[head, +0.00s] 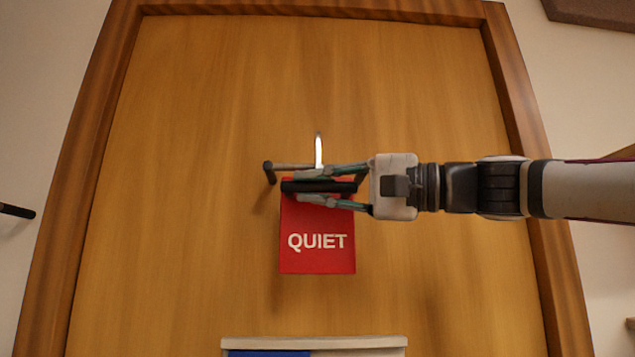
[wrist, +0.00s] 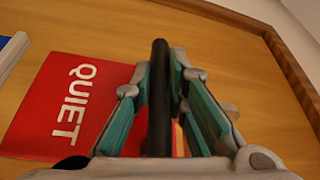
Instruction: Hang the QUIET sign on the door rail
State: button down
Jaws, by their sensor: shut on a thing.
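The red QUIET sign (head: 317,258) hangs upright in front of the wooden door in the head view, with a black bar (head: 290,187) along its top. My gripper (head: 302,187) reaches in from the right and is shut on that bar. In the wrist view the bar (wrist: 160,85) lies between the fingers (wrist: 160,62), with the red sign (wrist: 60,105) to the left. The door rail (head: 290,166) shows just above the bar, with a dark left end; my gripper hides its right part. A thin pale upright piece (head: 318,150) rises above the rail. I cannot tell whether it touches the rail.
The door (head: 200,90) fills the background inside a darker wood frame (head: 98,150). A pale-edged tray or shelf (head: 360,343) with something blue (head: 268,353) is below the sign. A dark rod (head: 17,210) sticks in at the far left. The space left of the sign is clear.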

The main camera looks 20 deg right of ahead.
aim_at(317, 209)
jog(key=shift+w+d, duration=0.2)
jog(key=shift+w, duration=0.5)
jog(key=shift+w+d+f, duration=0.1)
jog(key=shift+w+f, duration=0.05)
jog(key=shift+f, duration=0.1)
jog(key=shift+f+b, duration=1.15)
jog(key=shift+b, duration=0.1)
jog(key=c, duration=1.5)
grip_release()
jog(key=v, duration=1.2)
